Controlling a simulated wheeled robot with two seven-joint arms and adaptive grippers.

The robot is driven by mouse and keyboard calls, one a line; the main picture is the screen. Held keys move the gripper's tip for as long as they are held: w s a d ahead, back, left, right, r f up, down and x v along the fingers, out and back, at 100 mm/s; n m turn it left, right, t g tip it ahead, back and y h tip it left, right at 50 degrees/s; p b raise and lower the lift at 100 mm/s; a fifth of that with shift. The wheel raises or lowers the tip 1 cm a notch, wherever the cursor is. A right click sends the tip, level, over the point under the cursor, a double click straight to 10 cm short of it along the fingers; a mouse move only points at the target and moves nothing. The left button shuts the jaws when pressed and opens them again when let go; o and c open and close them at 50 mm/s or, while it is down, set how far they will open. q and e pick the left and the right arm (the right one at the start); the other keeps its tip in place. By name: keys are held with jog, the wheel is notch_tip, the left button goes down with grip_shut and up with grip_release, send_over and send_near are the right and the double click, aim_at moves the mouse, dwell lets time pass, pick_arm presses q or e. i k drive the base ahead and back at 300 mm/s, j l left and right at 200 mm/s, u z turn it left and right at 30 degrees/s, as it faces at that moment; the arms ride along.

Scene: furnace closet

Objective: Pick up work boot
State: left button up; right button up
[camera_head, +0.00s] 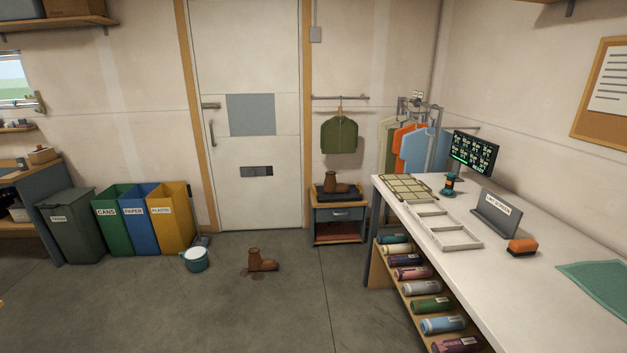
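One brown work boot (262,261) stands on the concrete floor in front of the white door, with a small dark patch beside it. A second brown work boot (335,183) rests on a dark tray (322,195) on top of a small wooden cabinet right of the door. Both boots look upright and are well ahead of me. Neither of my grippers shows in the head view.
Bins, including a yellow one (171,218), line the left wall. A long white workbench (508,268) fills the right side. The floor (215,315) in front of the boot is clear.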

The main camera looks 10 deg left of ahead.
aim_at(256, 263)
jog(key=i+j+u, duration=0.1)
jog(key=i+u, duration=0.25)
jog(key=i, duration=0.45)
jog(key=i+l+u, duration=0.15)
jog(key=i, duration=1.45)
jog(key=i+u, duration=0.2)
jog(key=i, duration=0.2)
jog(key=i+l+u, duration=0.2)
jog(key=i, duration=0.15)
jog(key=i+l+u, duration=0.15)
jog(key=i, duration=0.2)
